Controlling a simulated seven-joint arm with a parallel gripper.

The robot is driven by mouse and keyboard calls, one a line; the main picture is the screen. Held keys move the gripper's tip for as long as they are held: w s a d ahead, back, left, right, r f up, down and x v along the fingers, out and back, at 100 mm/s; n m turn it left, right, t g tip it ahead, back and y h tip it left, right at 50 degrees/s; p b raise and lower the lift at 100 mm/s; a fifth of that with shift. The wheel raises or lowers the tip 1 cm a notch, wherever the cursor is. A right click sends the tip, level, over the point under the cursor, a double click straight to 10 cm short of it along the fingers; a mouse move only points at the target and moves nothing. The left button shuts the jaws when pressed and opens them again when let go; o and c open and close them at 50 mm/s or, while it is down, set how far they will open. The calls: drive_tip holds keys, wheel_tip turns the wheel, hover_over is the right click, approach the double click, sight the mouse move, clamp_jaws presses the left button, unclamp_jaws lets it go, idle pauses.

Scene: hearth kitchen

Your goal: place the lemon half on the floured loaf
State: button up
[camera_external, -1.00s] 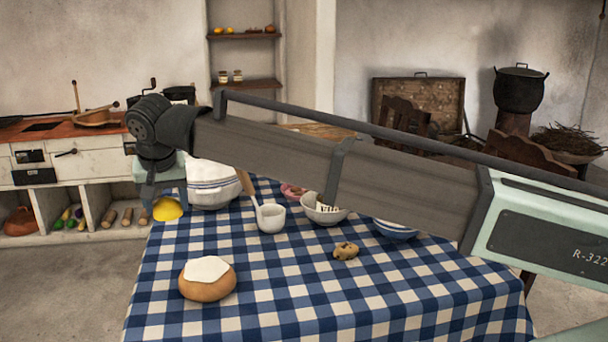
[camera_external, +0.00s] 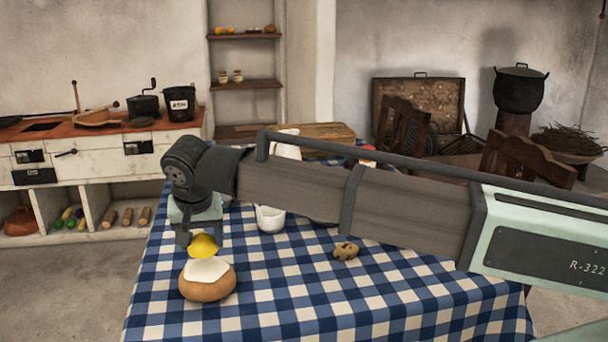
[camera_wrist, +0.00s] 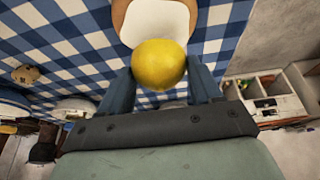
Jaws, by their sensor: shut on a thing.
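The yellow lemon half (camera_external: 203,245) is held in my gripper (camera_external: 203,238), which is shut on it. In the wrist view the lemon half (camera_wrist: 159,65) sits between the two fingers of my gripper (camera_wrist: 160,80). The floured loaf (camera_external: 208,287), a round brown loaf with a white top, stands on the checked cloth just below the lemon half. In the wrist view the loaf (camera_wrist: 158,22) shows partly behind the lemon half. The lemon's lower edge is close above the white top; I cannot tell whether they touch.
The table has a blue checked cloth (camera_external: 300,300). A small speckled brown thing (camera_external: 346,251) lies to the right of the loaf. A white cup (camera_external: 270,218) stands behind, partly hidden by my arm.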

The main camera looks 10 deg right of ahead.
sight(202, 245)
drive_tip(key=shift+f, duration=1.8)
drive_tip(key=shift+f, duration=0.15)
drive_tip(key=o, duration=1)
drive_tip(key=shift+o, duration=0.2)
drive_tip(key=v, duration=1.2)
